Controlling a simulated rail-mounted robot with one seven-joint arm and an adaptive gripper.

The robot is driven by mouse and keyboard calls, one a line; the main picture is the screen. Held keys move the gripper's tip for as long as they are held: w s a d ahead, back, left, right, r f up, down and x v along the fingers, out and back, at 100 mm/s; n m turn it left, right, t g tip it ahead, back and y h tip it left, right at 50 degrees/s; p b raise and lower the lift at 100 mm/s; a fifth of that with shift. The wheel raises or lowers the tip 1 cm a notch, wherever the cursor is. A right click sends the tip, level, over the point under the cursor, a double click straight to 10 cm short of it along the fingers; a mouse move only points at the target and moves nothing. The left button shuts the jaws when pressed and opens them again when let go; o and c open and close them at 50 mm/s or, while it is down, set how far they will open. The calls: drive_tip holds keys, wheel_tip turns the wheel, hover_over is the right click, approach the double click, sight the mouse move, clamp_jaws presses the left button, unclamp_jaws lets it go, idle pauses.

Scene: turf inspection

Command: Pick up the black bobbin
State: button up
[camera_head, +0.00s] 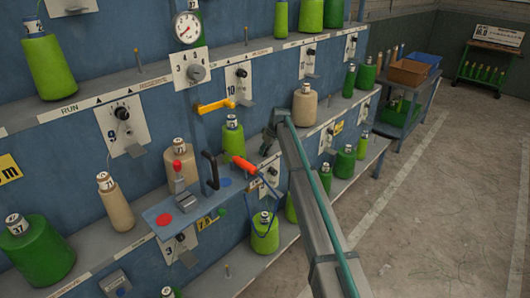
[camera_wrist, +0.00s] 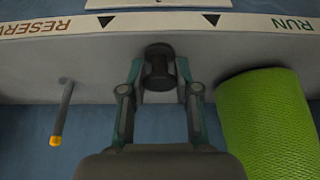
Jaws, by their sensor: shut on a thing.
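The black bobbin (camera_wrist: 158,68) is a small dark spool between the two fingers of my gripper (camera_wrist: 159,78) in the wrist view. The fingers are shut on it from both sides. It is at the grey shelf strip, and I cannot tell whether it touches the shelf. In the head view my gripper (camera_head: 270,138) is at the shelf front, left of the tan cone, partly hidden by my arm. I cannot make out the bobbin there.
A green cone (camera_wrist: 265,125) stands close on the right in the wrist view, and a yellow-tipped peg (camera_wrist: 62,115) on the left. In the head view, a tan cone (camera_head: 304,106), an orange-handled tool (camera_head: 243,164) and a small bracket shelf (camera_head: 190,205) are nearby. The floor at right is open.

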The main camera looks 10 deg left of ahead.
drive_tip(key=shift+r, duration=0.15)
drive_tip(key=shift+r+b, duration=0.5)
drive_tip(key=s+r+b, duration=0.5)
drive_tip(key=s+r, duration=0.6)
drive_tip(key=s, duration=0.3)
wheel_tip(320, 180, down, 11)
drive_tip(key=s+a+t+y, duration=0.1)
drive_tip(key=s+t+y, duration=0.1)
drive_tip(key=t+y, duration=0.1)
drive_tip(key=shift+a+f+m+y, duration=0.2)
drive_tip(key=shift+m+y, duration=0.1)
drive_tip(key=shift+y, duration=0.4)
drive_tip(key=shift+t, duration=0.3)
drive_tip(key=shift+f+b, duration=0.1)
drive_tip(key=shift+b, duration=0.35)
